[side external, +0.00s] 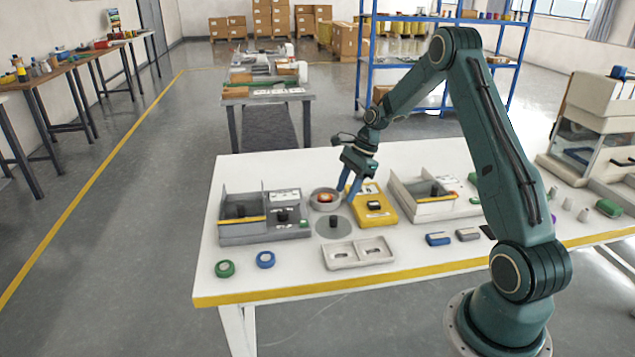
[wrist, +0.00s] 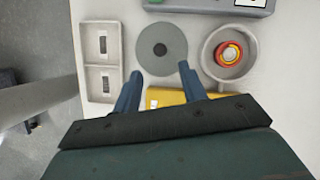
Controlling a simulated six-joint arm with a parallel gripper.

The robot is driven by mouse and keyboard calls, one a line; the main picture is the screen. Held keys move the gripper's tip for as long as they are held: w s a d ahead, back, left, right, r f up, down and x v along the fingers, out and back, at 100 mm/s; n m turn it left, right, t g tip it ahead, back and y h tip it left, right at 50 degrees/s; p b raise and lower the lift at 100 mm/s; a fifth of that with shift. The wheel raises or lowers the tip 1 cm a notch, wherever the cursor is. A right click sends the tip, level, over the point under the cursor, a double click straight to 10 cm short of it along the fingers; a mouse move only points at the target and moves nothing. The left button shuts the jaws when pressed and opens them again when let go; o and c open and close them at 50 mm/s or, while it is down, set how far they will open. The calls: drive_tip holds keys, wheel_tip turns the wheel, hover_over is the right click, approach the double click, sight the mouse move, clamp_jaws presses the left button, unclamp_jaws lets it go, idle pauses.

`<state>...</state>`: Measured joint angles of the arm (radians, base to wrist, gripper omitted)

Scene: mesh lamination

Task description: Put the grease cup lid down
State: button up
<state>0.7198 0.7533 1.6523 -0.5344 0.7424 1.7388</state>
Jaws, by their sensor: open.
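The grease cup lid looks to be the flat grey disc with a dark knob (side external: 334,228), lying on the white table; it also shows in the wrist view (wrist: 150,62). The grease cup looks to be the round grey bowl (side external: 314,203) beside it, uncovered, with a red and yellow thing inside; it also shows in the wrist view (wrist: 208,62). My gripper (side external: 346,197) is open, its blue fingers angled down near the bowl and the yellow box. In the wrist view my gripper (wrist: 160,72) has nothing between its fingers, and the disc lies beyond the tips.
A yellow box (side external: 383,217) stands right of the bowl, close to my fingers. A pale two-pocket tray (side external: 358,256) lies in front of the disc. Grey fixtures (side external: 262,232) stand left, another fixture (side external: 425,211) right. Green and blue rings (side external: 225,268) lie front left; the front edge is mostly clear.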

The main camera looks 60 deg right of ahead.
drive_tip(key=shift+v, duration=1.7)
drive_tip(key=shift+a+r, duration=0.1)
drive_tip(key=s+a+r+n+h, duration=0.1)
drive_tip(key=s+a+r+n, duration=0.2)
drive_tip(key=a+r+n, duration=0.4)
drive_tip(key=s+a+r+n+h, duration=0.2)
drive_tip(key=s+a+r+n, duration=0.2)
drive_tip(key=a+r, duration=0.5)
drive_tip(key=s+a+r+n+t, duration=0.1)
drive_tip(key=s+a+n, duration=0.3)
drive_tip(key=s, duration=0.5)
drive_tip(key=s+a+r+n+t+h, duration=0.1)
drive_tip(key=s+a+r+n+t, duration=0.1)
drive_tip(key=s+a+n, duration=0.3)
drive_tip(key=s+n, duration=0.3)
drive_tip(key=n, duration=0.1)
drive_tip(key=shift+s+r, duration=0.25)
drive_tip(key=shift+s, duration=0.15)
